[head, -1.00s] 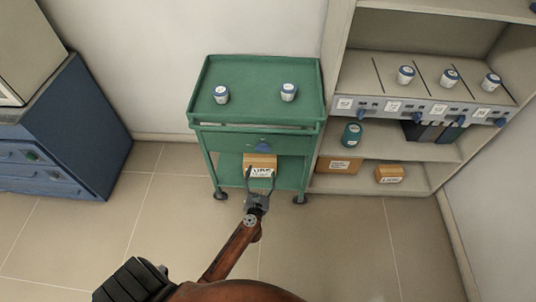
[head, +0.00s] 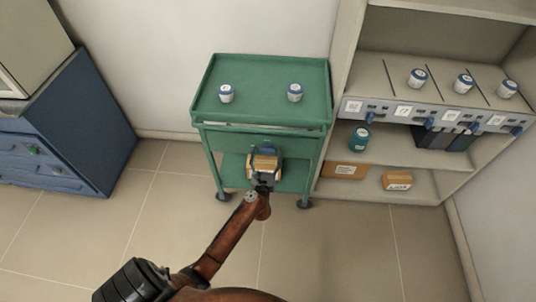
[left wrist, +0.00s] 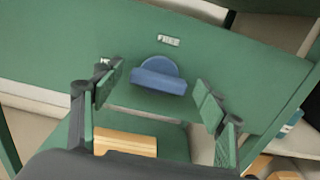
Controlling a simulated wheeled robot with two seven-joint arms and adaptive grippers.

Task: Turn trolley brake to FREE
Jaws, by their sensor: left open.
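The green trolley (head: 262,108) stands against the wall beside the shelf unit. On its front panel is the blue brake knob (left wrist: 160,76), with a wide bar across a round disc. A white label reading FREE (left wrist: 168,40) sits above it. A second label (left wrist: 105,61) at the upper left of the knob is mostly hidden by a finger. My left gripper (left wrist: 158,94) is open, its fingers on either side of the knob and apart from it. In the head view my left gripper (head: 264,162) is in front of the trolley and partly covers the knob. My right gripper is not in view.
Two white-and-blue jars (head: 226,93) (head: 295,92) stand on the trolley top. The shelf unit (head: 410,178) is close on the right. A blue cabinet (head: 85,120) stands left; floor between is clear.

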